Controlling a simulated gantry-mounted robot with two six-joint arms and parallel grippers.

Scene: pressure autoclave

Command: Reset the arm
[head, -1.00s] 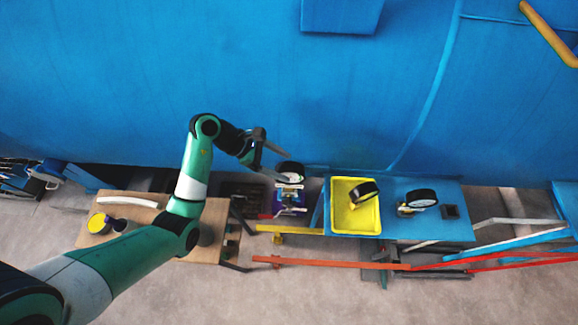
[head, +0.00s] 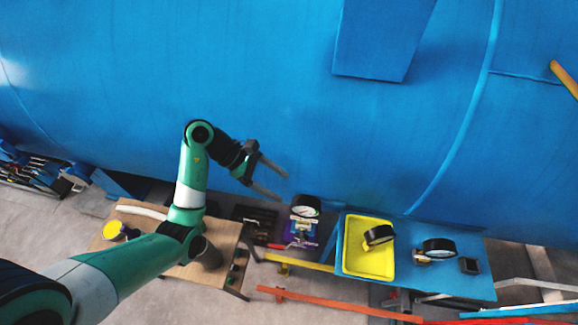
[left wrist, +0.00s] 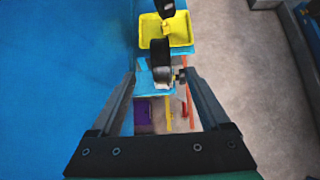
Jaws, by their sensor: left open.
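My left gripper (head: 283,188) is open and empty in front of the blue vessel in the head view. Its two fingers are spread apart in the left wrist view (left wrist: 160,75). A pressure gauge (head: 305,206) with a black rim and white face stands on a small fitting, below and right of the fingertips in the head view. In the left wrist view this gauge (left wrist: 161,64) shows edge-on beyond the fingers, which look clear of it. My right gripper is in neither view.
A yellow tray (head: 368,270) holding a second gauge (head: 379,235) sits on a blue table (head: 450,285). A third gauge (head: 438,248) lies to its right. The blue vessel (head: 250,70) fills the back. A wooden table (head: 190,272) is at left, with a red-orange bar (head: 335,304) in front.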

